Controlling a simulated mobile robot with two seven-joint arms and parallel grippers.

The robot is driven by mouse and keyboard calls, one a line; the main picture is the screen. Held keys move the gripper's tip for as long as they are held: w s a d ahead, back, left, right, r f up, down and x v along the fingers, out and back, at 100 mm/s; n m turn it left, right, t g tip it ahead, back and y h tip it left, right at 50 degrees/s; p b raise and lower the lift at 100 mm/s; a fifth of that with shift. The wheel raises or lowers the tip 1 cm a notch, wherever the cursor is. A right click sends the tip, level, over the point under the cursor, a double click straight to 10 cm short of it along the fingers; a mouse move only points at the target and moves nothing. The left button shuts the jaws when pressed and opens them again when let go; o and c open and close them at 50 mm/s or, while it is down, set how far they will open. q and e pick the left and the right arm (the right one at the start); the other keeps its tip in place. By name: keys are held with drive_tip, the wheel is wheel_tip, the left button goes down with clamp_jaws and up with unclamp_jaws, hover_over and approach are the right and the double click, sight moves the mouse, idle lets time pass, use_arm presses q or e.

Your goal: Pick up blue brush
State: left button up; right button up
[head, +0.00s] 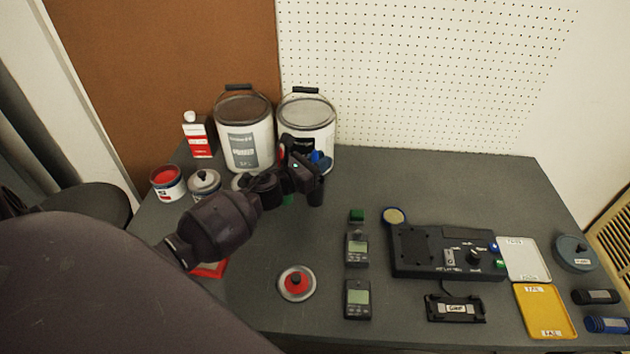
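A small blue object (321,160), possibly the blue brush, shows at the far end of my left gripper, in front of the right-hand bucket. Most of it is hidden behind the gripper, so its shape and whether it is held are unclear. My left gripper (312,186) is dark and reaches in from the left over the back middle of the table. Its fingers are seen from behind, and the gap between them cannot be made out. My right gripper is not in view.
Two large buckets (245,140) (318,112) stand at the back against the wall. Small tins (167,183) are at the back left. A red-centred round lid (297,284), meters (357,299), a black device (440,250) and trays (545,311) occupy the front and right. The back right is clear.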

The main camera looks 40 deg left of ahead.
use_arm(q)
clamp_jaws()
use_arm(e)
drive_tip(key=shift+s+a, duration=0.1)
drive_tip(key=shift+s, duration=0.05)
use_arm(q)
wheel_tip(320, 180, up, 20)
drive_tip(key=p, duration=0.6)
drive_tip(key=shift+p, duration=0.35)
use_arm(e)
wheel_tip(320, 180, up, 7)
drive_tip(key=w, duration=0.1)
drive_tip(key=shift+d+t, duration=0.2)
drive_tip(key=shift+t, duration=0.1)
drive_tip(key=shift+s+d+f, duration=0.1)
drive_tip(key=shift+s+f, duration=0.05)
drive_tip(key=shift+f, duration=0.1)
